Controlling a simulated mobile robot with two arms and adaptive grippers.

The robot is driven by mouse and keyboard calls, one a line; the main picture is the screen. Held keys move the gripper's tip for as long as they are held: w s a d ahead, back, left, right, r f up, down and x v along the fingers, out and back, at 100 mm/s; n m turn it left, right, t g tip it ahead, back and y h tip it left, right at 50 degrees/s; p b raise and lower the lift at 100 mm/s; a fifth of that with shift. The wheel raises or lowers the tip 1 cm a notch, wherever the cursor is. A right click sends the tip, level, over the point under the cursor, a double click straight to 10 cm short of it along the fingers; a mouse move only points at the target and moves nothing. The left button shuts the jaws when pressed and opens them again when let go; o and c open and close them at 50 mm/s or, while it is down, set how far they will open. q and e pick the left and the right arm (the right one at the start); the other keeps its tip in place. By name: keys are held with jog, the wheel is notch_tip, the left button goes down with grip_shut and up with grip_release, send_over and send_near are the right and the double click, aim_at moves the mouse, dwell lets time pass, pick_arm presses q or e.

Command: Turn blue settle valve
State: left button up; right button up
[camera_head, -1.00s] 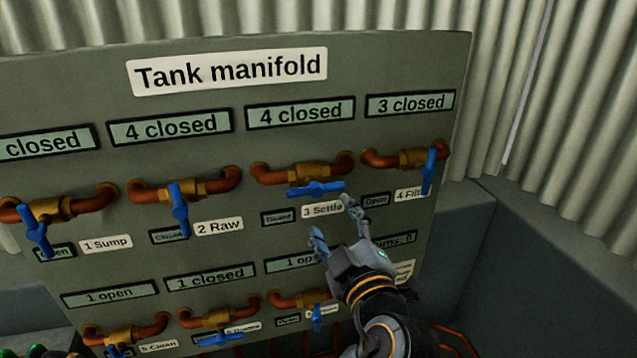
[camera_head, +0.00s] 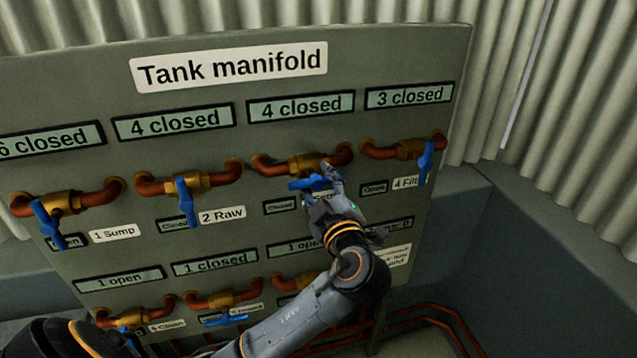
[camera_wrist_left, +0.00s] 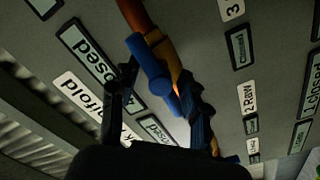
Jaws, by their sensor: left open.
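The settle valve is a brass body on a copper pipe with a blue handle (camera_head: 303,184), the third from the left in the upper row. Its handle lies roughly level, and the small plate beside it (camera_head: 280,206) reads "Closed". In the left wrist view, the blue handle (camera_wrist_left: 150,66) runs between the open fingers of my left gripper (camera_wrist_left: 163,88). Whether they touch it, I cannot tell. My right gripper is not in view.
Neighbouring blue handles stand close by: 2 Raw (camera_head: 187,203) to the left and 4 Filter (camera_head: 426,163) to the right. The Tank manifold panel (camera_head: 90,85) carries another valve row below, partly behind my left arm. A corrugated wall (camera_head: 590,130) rises behind.

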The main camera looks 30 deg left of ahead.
pick_arm(q)
grip_shut()
jog(key=shift+f+b, duration=0.2)
jog(key=shift+b, duration=0.45)
jog(key=m+b, duration=0.2)
jog(key=shift+f+b, duration=0.15)
jog(key=shift+b, duration=0.25)
jog(key=shift+m+b, duration=0.3)
jog(key=shift+m, duration=0.1)
jog(key=shift+r+m, duration=0.25)
jog(key=shift+m, duration=1.55)
jog(key=m+p, duration=0.1)
jog(key=m, duration=0.4)
jog(key=shift+m+p, duration=0.3)
